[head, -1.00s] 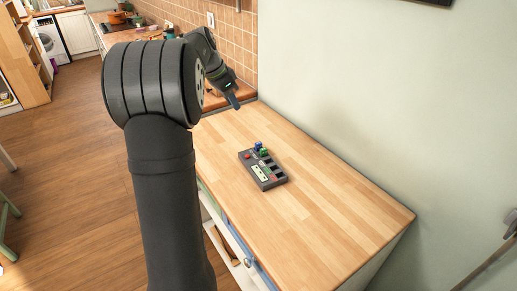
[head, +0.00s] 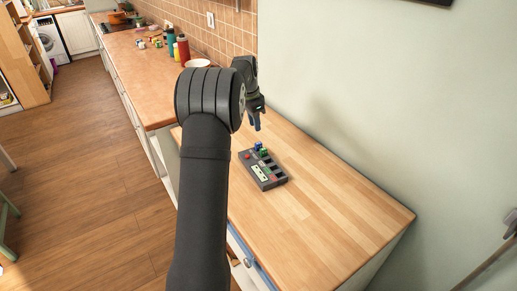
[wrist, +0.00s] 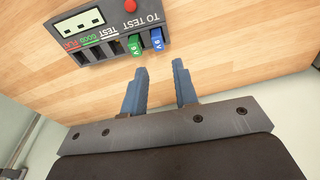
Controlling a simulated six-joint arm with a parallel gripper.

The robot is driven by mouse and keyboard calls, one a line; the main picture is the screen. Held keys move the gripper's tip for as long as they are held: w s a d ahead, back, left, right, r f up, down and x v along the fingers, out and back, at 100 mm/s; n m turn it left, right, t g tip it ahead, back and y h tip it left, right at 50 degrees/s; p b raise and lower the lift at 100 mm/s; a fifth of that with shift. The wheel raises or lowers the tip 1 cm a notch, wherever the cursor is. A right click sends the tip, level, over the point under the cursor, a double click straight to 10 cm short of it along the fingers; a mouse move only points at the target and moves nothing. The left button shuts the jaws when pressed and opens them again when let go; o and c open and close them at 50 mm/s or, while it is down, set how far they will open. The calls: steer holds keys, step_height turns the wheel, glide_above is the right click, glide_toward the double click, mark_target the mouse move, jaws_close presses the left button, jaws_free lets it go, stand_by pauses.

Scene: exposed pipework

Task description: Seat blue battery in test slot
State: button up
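The blue battery (wrist: 157,38) stands upright in a "TO TEST" slot of the dark tester (wrist: 150,18). A green battery (wrist: 134,44) stands in the slot beside it. Both batteries also show at the back of the tester in the head view, the blue one (head: 258,146) behind the green one (head: 264,153). The slot labelled "TEST" (wrist: 114,46), beside the green battery, looks dark and empty. My gripper (wrist: 159,67) is open and empty, its two blue-grey fingers pointing toward the batteries without touching them. In the head view my gripper (head: 256,122) hangs above and behind the tester.
The tester has a pale display (wrist: 83,24), a red button (wrist: 130,5) and empty "GOOD" and "FLAT" slots. The wooden worktop (head: 330,200) around it is clear. A pale wall (head: 350,100) borders its right side. Bottles (head: 182,48) and a bowl (head: 197,64) stand on the far counter.

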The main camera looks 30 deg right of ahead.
mark_target(258, 143)
steer(key=f, duration=0.6)
steer(key=d+f, duration=0.1)
steer(key=f, duration=0.2)
steer(key=shift+s+d, duration=0.1)
steer(key=shift+s, duration=0.1)
jaws_close()
